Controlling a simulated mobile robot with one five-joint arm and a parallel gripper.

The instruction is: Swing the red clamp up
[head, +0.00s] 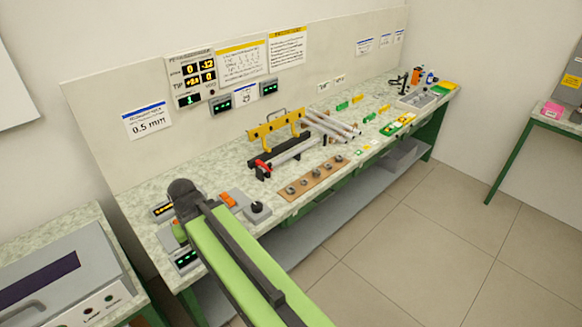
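The red clamp (263,164) is a small red lever at the left front end of a dark fixture on the long workbench. It looks low, lying close to the fixture, but it is too small to tell its exact angle. The fixture (284,153) holds a grey rod and has a yellow rail (276,126) behind it. My green arm reaches in from the bottom, with its dark joint over the left part of the bench, left of and apart from the clamp. My gripper cannot be made out; it seems hidden behind the arm.
A wooden board (313,178) with several metal collars lies in front of the fixture. Several grey rods (333,124) lie to its right. A black knob (257,208) and an orange block (228,199) sit between my arm and the clamp. The floor (400,215) in front is clear.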

